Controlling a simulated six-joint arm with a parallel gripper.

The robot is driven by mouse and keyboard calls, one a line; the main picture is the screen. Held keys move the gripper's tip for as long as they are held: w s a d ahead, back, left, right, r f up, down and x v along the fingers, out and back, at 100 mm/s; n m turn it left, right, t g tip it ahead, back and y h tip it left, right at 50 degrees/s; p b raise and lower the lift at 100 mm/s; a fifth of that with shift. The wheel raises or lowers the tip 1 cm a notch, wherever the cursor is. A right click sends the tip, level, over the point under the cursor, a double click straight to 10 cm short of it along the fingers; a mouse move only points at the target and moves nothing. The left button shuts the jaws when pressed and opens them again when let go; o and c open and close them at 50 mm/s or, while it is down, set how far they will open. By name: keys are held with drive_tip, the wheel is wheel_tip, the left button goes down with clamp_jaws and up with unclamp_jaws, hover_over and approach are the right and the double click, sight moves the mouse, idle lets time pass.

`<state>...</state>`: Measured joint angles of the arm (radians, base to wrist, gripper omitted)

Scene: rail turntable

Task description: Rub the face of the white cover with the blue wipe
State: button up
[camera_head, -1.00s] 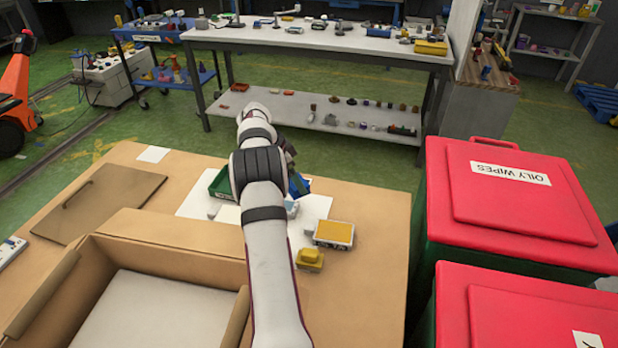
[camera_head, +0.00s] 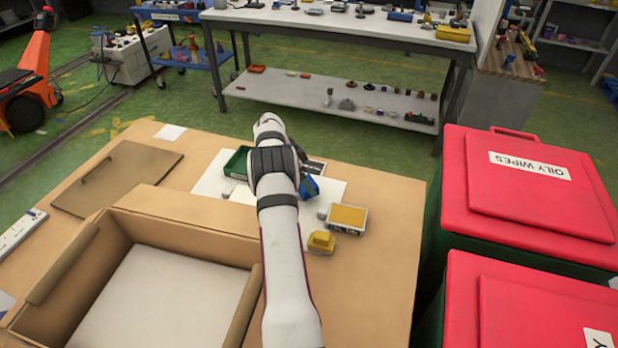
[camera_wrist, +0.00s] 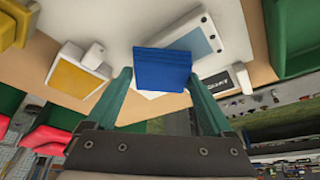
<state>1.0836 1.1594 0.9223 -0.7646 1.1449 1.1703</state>
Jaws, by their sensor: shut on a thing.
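My gripper (camera_wrist: 160,80) has teal fingers and is shut on the blue wipe (camera_wrist: 163,70), a folded blue block between the fingertips. The white cover (camera_wrist: 213,33) lies on a white sheet in the wrist view, with a pale blue panel on its face. The wipe overlaps the near left part of that panel in this view; I cannot tell whether they touch. In the head view the blue wipe (camera_head: 310,187) shows just right of my arm, which hides the fingers and much of the work spot.
A green bin (camera_head: 236,162) stands left of my arm. A yellow-topped box (camera_head: 347,217) and a small yellow block (camera_head: 321,242) sit to the right. An open carton (camera_head: 150,217) is at the front left. Red-lidded bins (camera_head: 540,200) stand beyond the table's right edge.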

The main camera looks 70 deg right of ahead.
drive_tip(key=shift+w, duration=3.5)
drive_tip(key=shift+s, duration=4.3)
drive_tip(key=shift+r, duration=4.05)
